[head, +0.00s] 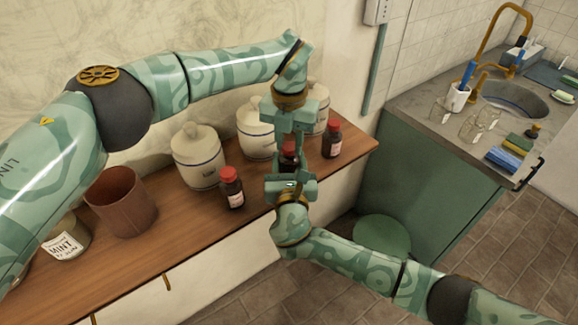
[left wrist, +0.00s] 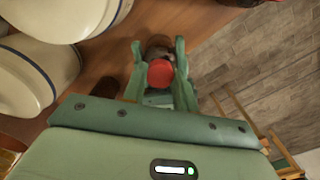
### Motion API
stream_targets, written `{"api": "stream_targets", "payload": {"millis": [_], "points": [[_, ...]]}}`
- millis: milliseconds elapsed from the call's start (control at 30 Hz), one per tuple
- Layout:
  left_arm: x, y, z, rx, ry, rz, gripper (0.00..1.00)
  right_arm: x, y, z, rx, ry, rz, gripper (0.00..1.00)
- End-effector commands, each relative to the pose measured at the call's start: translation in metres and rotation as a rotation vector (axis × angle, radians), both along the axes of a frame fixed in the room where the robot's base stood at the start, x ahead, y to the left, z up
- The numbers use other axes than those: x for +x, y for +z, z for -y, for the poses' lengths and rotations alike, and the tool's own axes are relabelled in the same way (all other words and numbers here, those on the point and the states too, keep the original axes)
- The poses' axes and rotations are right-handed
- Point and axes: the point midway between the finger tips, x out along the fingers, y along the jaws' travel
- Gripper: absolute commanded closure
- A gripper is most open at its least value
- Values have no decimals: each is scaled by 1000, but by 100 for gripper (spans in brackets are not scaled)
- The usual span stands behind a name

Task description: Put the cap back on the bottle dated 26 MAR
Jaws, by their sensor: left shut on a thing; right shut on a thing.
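My left gripper (head: 289,150) points down and is shut on a red cap (head: 289,147). In the left wrist view the cap (left wrist: 161,73) shows between the two fingers. A dark brown bottle (head: 287,161) shows directly below the cap, partly hidden by both grippers. My right gripper (head: 290,180) is shut on this bottle from the front. Whether the cap is seated on the neck I cannot tell. The date on the bottle is not readable. Two similar brown bottles with red caps stand on the shelf, one at left (head: 232,190) and one at right (head: 332,142).
White lidded jars (head: 199,160) stand along the wall on the wooden shelf (head: 170,245). A brown pot (head: 122,203) and a jar labelled MINT (head: 66,240) are at left. A sink counter (head: 425,130) with glassware and sponges is at right.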

Motion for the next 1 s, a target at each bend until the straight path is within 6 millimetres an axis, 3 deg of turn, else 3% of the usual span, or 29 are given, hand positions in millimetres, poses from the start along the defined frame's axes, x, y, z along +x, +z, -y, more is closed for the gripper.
{"api": "stream_targets", "payload": {"millis": [133, 267, 300, 367, 400, 733, 1000], "points": [[0, 0, 0, 0, -320, 2, 99, 0, -1, 0, 0, 0, -1, 100], [0, 0, 0, -1, -320, 1, 99, 0, -1, 0, 0, 0, -1, 100], [0, 0, 0, -1, -320, 1, 69, 0, -1, 0, 0, 0, -1, 100], [0, 0, 0, -1, -319, 1, 52, 0, -1, 0, 0, 1, -1, 100], [0, 0, 0, -1, -319, 1, 50, 0, -1, 0, 0, 0, -1, 100], [0, 4, 0, 0, -317, 1, 50, 0, -1, 0, 0, 0, -2, 100], [0, 36, 0, 0, -317, 2, 50, 0, -1, 0, 0, 0, -2, 100]]}}
